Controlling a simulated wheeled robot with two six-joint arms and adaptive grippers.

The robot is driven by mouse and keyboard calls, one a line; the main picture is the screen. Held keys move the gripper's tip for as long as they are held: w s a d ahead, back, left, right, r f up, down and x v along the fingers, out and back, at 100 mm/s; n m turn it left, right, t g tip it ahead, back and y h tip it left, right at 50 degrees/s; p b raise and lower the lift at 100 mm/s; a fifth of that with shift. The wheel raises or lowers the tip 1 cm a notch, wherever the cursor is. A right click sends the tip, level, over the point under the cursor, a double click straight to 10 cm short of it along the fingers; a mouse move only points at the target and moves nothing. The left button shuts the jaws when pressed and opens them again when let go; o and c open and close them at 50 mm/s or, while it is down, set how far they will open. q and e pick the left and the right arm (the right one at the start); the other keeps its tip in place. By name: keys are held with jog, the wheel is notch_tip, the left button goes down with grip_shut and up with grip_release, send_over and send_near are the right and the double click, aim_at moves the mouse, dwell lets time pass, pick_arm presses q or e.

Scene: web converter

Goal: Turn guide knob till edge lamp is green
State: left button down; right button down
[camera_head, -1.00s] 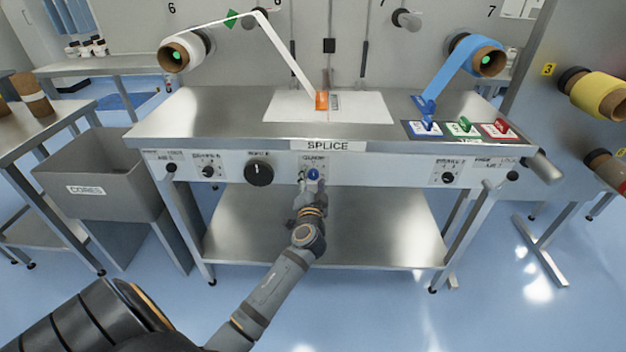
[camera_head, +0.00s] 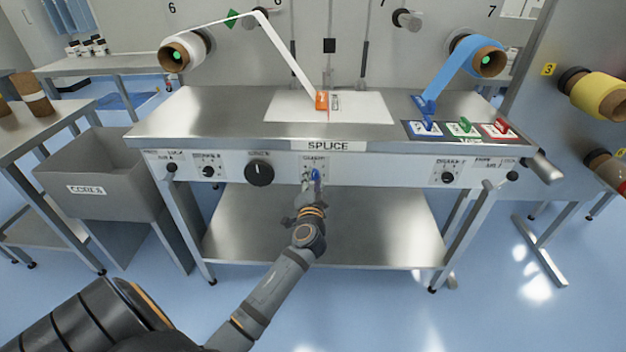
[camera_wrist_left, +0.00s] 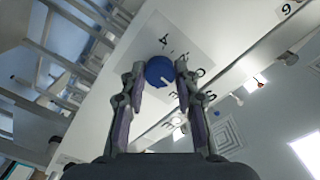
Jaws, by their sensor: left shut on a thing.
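The blue guide knob (camera_head: 316,174) is on the front panel of the splice table, below the SPLICE label. In the left wrist view the knob (camera_wrist_left: 158,71) is round, with a white pointer mark facing down and right, and numbers stand around it on a pale plate. My left gripper (camera_head: 312,183) reaches up to the knob from below. In the left wrist view its fingers (camera_wrist_left: 160,68) are shut on opposite sides of the knob. I cannot identify the edge lamp or its colour for certain. My right gripper is out of view.
A large black knob (camera_head: 259,173) and smaller knobs (camera_head: 448,178) share the panel. A white web runs from the left roll (camera_head: 183,52) to an orange piece (camera_head: 322,100). A blue roll (camera_head: 475,60) is at right. A grey bin (camera_head: 100,165) stands left.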

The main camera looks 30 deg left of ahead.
pick_arm(q)
jog(key=m+p, duration=0.1)
jog(key=m, duration=0.2)
jog(key=shift+m+p, duration=0.3)
jog(key=shift+m, duration=0.7)
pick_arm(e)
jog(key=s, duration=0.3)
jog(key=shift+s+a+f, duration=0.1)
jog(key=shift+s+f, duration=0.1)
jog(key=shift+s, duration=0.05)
pick_arm(q)
jog(key=c, duration=1.3)
grip_release()
jog(key=o, duration=0.3)
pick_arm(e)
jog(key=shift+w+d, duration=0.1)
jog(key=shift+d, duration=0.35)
pick_arm(q)
jog(key=v, duration=1.2)
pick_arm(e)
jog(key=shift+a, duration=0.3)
